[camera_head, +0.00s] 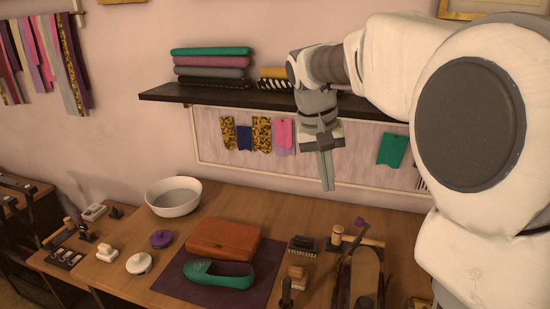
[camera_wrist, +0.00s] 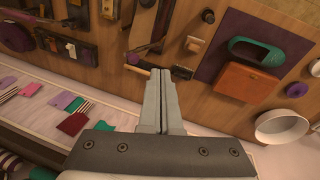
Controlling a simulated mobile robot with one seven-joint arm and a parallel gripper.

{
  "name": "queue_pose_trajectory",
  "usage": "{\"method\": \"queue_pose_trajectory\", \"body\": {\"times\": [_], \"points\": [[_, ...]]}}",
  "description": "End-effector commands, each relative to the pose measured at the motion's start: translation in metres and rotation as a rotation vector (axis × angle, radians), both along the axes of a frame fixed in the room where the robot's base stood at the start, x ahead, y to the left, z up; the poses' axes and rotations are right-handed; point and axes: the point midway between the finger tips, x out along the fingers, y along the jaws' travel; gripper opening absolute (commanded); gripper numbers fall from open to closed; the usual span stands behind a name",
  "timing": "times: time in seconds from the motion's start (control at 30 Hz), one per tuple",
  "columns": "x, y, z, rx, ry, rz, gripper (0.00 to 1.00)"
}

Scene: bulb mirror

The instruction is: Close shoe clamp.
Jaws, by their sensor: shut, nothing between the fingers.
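What looks like the shoe clamp (camera_head: 365,276) is at the right of the table in the head view, partly cut off by the bottom edge. It has a pale sole-shaped plate, a dark slanted lever and a wooden handle (camera_head: 361,240) beside a purple piece. It also shows at the top of the wrist view (camera_wrist: 144,22), with the handle near my fingertips in the picture. I cannot tell how far its lever is raised. My gripper (camera_head: 327,186) is shut and empty, pointing down above the back of the table, apart from the clamp. It also shows in the wrist view (camera_wrist: 157,75).
A teal shoe (camera_head: 218,274) and brown leather box (camera_head: 223,239) are on a purple mat (camera_head: 262,270). A white bowl (camera_head: 173,196) is at left. A dark shelf (camera_head: 220,96) juts from the wall near my arm.

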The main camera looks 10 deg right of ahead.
Motion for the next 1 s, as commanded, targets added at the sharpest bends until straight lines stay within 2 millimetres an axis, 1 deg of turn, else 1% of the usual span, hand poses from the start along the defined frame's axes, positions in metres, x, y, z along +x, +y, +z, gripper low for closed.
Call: {"method": "queue_pose_trajectory", "body": {"times": [0.03,0.1,0.2,0.33,0.47,0.57,0.67,0.9,0.97,1.0], "points": [[0.012,-0.001,-0.001,-0.006,0.019,-0.015,0.0],[0.023,-0.003,-0.004,-0.016,0.039,-0.034,0.0],[0.036,-0.006,-0.007,-0.027,0.06,-0.057,0.0],[0.044,-0.008,-0.011,-0.035,0.074,-0.075,0.0],[0.046,-0.01,-0.017,-0.039,0.081,-0.081,0.0],[0.045,-0.013,-0.029,-0.039,0.082,-0.082,0.0],[0.044,-0.018,-0.047,-0.039,0.084,-0.081,0.0],[0.041,-0.032,-0.098,-0.039,0.084,-0.081,0.0],[0.04,-0.035,-0.109,-0.038,0.083,-0.081,0.0],[0.039,-0.041,-0.11,-0.038,0.081,-0.083,0.0]]}}
